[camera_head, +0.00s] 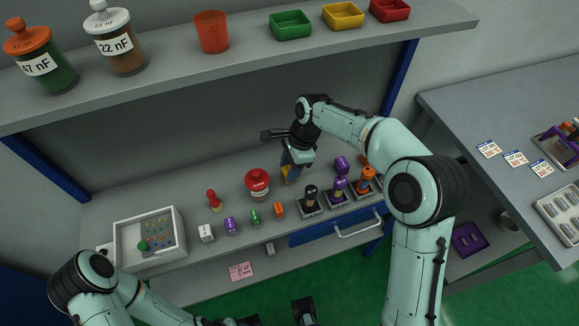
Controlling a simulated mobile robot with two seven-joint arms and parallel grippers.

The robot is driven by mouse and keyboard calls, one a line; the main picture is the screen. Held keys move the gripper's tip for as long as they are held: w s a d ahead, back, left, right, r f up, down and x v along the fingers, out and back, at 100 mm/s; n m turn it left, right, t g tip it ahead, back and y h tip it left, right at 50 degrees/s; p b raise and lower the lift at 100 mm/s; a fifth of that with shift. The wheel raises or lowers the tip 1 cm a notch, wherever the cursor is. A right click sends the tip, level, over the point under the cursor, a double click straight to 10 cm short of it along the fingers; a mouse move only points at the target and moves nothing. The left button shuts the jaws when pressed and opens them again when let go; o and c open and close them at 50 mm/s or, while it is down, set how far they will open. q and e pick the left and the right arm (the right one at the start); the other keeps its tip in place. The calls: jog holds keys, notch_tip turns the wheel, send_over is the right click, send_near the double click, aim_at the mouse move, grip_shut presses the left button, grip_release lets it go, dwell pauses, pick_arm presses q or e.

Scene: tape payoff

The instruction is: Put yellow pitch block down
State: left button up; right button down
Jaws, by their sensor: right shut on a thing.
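My right gripper (289,163) reaches down over the back of the workbench and is shut on the yellow pitch block (287,171). Only a small yellow part of the block shows below the wrist, beside a blue part. The hand hides the rest, and I cannot tell whether the block touches the bench top. My left arm comes in low at the left, and dark parts of its hand show at the bottom edge. I cannot make out its jaw opening.
A red round pot (257,184) stands left of the right gripper. Small coloured blocks line the front, with black, purple and orange handled tools (311,197) on stands at right. A white tray (118,232) sits at left. A shelf (170,95) overhangs the bench.

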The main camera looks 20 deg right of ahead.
jog(key=c, duration=0.6)
grip_release()
jog(key=shift+f, duration=0.1)
